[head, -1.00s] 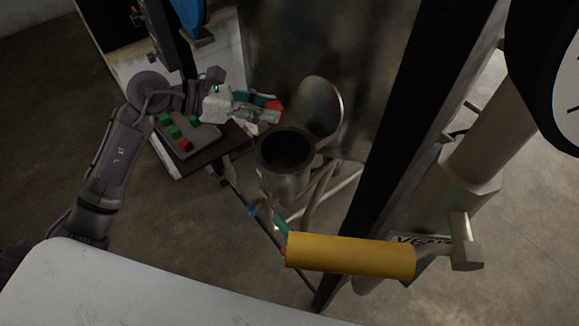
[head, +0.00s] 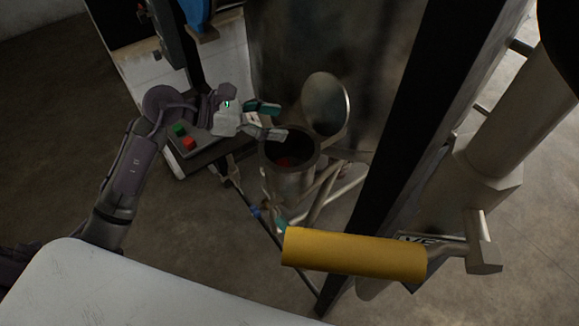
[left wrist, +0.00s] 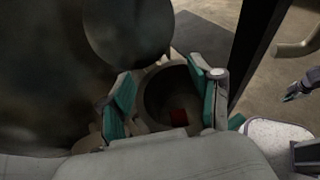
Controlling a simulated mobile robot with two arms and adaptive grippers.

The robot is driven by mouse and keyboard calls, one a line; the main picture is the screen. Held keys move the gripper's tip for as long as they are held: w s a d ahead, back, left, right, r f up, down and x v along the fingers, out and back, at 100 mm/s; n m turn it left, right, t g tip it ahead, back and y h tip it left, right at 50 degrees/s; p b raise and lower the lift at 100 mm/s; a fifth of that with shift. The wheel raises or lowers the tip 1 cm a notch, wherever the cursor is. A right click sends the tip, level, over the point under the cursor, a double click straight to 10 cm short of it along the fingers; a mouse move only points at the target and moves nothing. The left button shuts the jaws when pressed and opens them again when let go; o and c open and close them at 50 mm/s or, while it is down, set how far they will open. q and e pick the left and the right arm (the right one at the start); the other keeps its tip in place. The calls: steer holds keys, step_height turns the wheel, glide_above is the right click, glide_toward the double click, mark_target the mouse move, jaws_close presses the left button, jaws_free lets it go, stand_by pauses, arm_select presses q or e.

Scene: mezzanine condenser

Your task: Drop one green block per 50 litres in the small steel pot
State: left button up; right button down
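The small steel pot (head: 288,185) stands upright in the middle of the head view, with its round lid (head: 326,104) raised behind it. My left gripper (head: 282,121) is open and empty, fingers spread over the pot's rim. A green block (head: 179,129) and a red block (head: 188,143) sit on a grey tray at the left; my left arm covers part of the tray. What appears to be my right gripper (left wrist: 292,92) is small at the right of the left wrist view, its opening unclear.
A yellow lever handle (head: 354,254) juts out in front of the pot, near a thick pipe (head: 515,120). A dark upright post (head: 405,130) stands right of the pot. A large steel vessel (head: 310,40) rises behind it. A white surface (head: 100,290) fills the lower left.

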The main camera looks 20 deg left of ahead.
arm_select(q)
steer(key=v, duration=1.2)
steer(key=shift+a, duration=0.1)
